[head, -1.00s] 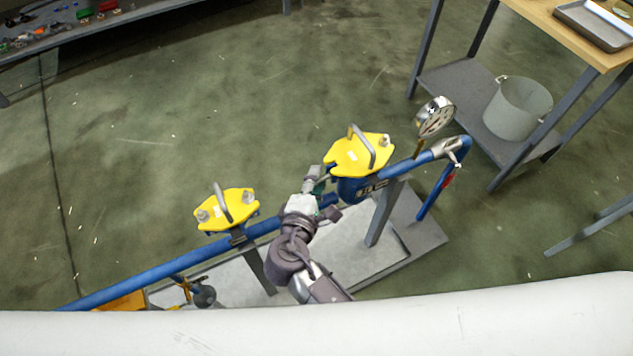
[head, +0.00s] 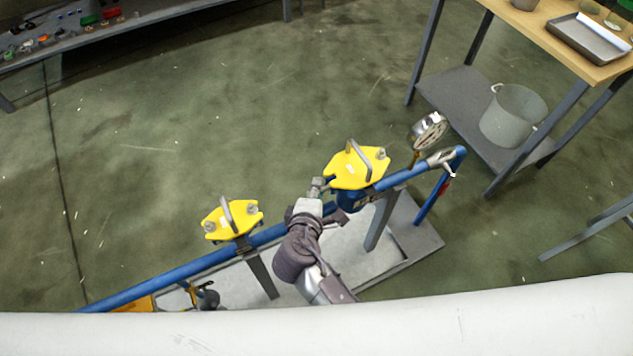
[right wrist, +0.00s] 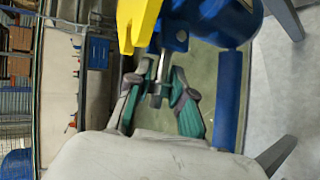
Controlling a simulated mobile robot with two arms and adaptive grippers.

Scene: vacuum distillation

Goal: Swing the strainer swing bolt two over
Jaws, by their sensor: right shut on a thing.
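The right strainer has a yellow cover (head: 347,174) with a handle, on a blue body in the pipe line. My right gripper (head: 317,192) is at the left side of this strainer. In the right wrist view its teal-padded fingers (right wrist: 158,92) are shut on the metal swing bolt (right wrist: 156,76), just below a blue lug and beside the yellow cover's edge (right wrist: 135,22). In the head view the bolt's end (head: 318,184) shows above the gripper, left of the cover; the wrist hides its lower part. My left gripper is not in view.
A second yellow-covered strainer (head: 232,222) stands left on the same blue pipe (head: 160,286). A pressure gauge (head: 429,131) is at the pipe's right end. A wooden-topped table with a bucket (head: 513,115) on its lower shelf stands right. Floor behind is clear.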

